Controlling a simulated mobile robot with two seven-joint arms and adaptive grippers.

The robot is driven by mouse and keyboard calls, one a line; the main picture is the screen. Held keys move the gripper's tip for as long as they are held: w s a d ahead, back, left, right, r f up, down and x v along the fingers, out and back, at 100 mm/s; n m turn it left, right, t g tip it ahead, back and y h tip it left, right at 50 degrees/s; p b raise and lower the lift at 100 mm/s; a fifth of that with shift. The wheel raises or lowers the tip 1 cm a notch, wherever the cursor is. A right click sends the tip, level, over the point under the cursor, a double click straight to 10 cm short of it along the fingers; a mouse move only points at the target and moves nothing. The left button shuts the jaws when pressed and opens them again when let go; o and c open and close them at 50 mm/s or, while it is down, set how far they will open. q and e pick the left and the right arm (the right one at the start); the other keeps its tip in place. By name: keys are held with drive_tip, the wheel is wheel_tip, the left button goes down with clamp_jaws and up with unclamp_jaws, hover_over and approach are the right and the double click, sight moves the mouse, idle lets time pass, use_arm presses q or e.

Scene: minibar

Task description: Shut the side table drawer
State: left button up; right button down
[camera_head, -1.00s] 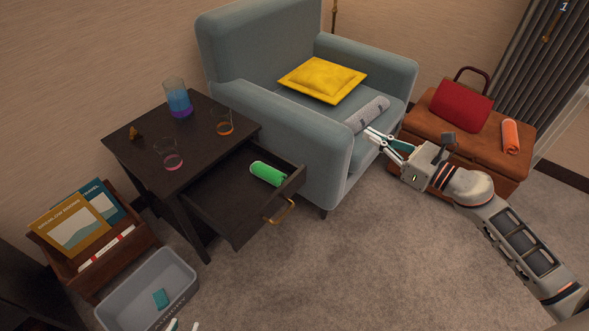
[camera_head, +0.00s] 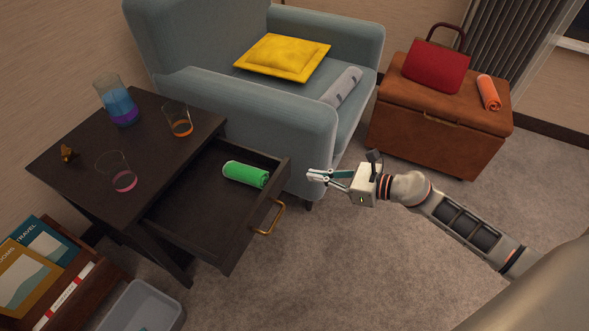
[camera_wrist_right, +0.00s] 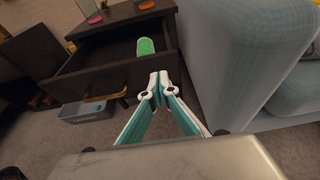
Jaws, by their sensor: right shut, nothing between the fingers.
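The dark side table (camera_head: 150,145) stands at the left with its drawer (camera_head: 245,238) pulled out toward the front right. The drawer has a brass handle (camera_head: 271,218) and holds a rolled green towel (camera_head: 245,174). My right gripper (camera_head: 312,176) is shut and empty, to the right of the drawer front and apart from it in the head view. In the right wrist view, the gripper tips (camera_wrist_right: 157,84) point toward the drawer front (camera_wrist_right: 120,76), with the handle (camera_wrist_right: 106,97) to their left. My left gripper is not in view.
The blue armchair (camera_head: 260,125) stands close beside the drawer, on its right. Glasses (camera_head: 177,119) and a jug (camera_head: 118,100) stand on the tabletop. A grey bin (camera_head: 140,305) is on the floor at lower left. Carpet (camera_head: 330,270) in front of the drawer is clear.

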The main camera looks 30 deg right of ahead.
sight(285, 167)
drive_tip(key=x, duration=0.4)
drive_tip(key=r+x, duration=0.1)
drive_tip(key=x, duration=0.1)
drive_tip(key=shift+w+a, duration=0.2)
drive_tip(key=shift+w, duration=0.05)
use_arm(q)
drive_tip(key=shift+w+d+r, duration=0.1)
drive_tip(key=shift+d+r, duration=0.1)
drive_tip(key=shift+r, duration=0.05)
use_arm(e)
drive_tip(key=shift+w, duration=0.1)
